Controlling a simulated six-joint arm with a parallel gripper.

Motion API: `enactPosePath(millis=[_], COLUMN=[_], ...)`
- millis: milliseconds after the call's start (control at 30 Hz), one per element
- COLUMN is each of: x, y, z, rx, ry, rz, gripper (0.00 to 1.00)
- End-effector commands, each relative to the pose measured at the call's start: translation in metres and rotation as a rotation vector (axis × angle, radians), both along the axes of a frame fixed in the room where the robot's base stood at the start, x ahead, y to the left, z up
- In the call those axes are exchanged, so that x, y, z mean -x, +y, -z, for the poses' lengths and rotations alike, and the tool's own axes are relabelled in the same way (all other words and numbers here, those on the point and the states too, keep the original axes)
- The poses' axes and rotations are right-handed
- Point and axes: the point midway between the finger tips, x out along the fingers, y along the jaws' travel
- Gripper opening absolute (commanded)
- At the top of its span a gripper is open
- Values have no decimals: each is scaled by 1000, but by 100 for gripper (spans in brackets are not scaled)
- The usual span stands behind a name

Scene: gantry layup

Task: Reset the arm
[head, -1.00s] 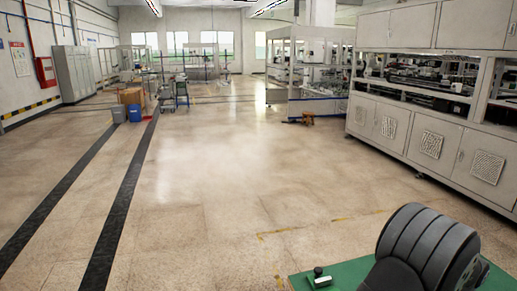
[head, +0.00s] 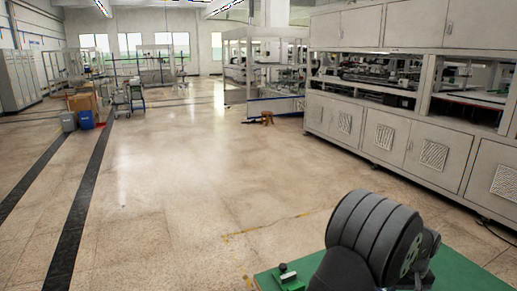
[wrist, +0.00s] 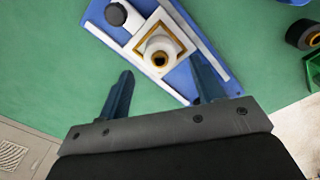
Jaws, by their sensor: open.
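My gripper (wrist: 161,64) shows in the wrist view, with its two dark fingers spread and nothing between them. It is over a green tabletop (wrist: 45,70). A blue plate (wrist: 222,50) with white edge strips lies just beyond the fingertips. A white square block with a brass-coloured ring (wrist: 160,50) sits on the plate, ahead of the gap between the fingers. The right finger overlaps the plate in the picture; I cannot tell the height between them. In the head view my dark ribbed arm covers part of the green table (head: 460,272), and the gripper is hidden there.
A black-topped white part (wrist: 118,14) is at the plate's left end. A dark cylinder (wrist: 303,34) and a green holder (wrist: 313,72) are at the right edge. Open floor (head: 170,190) lies beyond.

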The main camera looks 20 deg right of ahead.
Motion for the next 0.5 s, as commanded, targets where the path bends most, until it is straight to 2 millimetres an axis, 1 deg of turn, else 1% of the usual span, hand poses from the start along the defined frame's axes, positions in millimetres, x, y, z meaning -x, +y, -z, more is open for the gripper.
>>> enactPosePath(millis=[33, 167, 300, 367, 400, 500], x=[0, 0, 0, 0, 4, 23], y=[1, 1, -1, -1, 0, 4], z=[12, 38, 7, -5, -11, -21], rx=[-4, -3, 5, 5, 3, 2], ry=[1, 1, -1, -1, -1, 0], rz=[0, 0, 0, 0, 2, 4], gripper=[61, 61, 61, 61, 61, 61])
